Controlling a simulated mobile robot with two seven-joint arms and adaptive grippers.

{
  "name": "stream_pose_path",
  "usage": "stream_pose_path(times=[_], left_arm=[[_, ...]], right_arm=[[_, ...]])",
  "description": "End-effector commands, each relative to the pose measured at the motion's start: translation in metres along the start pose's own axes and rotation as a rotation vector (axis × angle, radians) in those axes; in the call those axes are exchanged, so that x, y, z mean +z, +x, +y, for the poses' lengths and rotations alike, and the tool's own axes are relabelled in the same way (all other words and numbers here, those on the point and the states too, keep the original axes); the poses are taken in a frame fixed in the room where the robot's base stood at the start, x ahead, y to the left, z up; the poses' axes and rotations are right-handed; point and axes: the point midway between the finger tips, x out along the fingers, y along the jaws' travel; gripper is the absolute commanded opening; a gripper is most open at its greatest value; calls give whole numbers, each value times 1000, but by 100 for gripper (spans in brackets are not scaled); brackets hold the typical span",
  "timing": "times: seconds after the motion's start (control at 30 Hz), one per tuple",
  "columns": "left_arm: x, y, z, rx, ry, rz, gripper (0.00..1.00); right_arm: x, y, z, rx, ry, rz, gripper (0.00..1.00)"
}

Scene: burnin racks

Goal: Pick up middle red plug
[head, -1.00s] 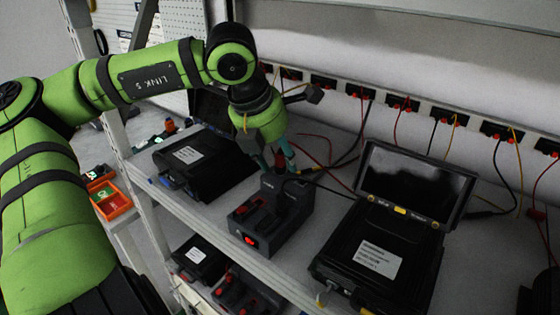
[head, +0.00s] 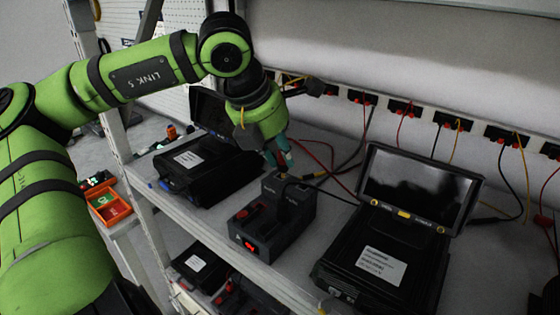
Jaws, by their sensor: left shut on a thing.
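My left gripper (head: 278,157) points down just above the upright rear part of a dark grey device (head: 290,200) on the shelf. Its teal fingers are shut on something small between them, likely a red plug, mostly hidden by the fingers. Red parts (head: 256,209) sit on the lower front part of the device, and a red button glows on its front face. I cannot tell from this view which of them is the middle plug. My right gripper is not in view.
An open black case (head: 375,270) with a raised screen stands right of the device. Another black case (head: 205,165) stands to the left. Red, black and yellow cables run from wall sockets behind. An orange bin (head: 110,208) is beyond the shelf post at left.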

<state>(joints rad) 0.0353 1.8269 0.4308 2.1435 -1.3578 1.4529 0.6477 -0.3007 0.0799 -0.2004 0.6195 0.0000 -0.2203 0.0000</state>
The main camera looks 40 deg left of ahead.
Motion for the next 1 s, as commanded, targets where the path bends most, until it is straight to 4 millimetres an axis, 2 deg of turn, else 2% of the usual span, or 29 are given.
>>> stream_pose_path(times=[0.03,0.57,0.6,0.87,1.0], left_arm=[[-4,4,-1,-5,0,-27,2],[-18,0,-1,-4,0,-268,2],[-14,-14,1,5,-2,-263,2],[-7,-65,0,6,-2,-260,2],[-36,-72,-1,-2,2,-265,2]], right_arm=[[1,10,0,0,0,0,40],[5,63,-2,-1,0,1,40],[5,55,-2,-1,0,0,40],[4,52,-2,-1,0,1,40],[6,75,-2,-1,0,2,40]])
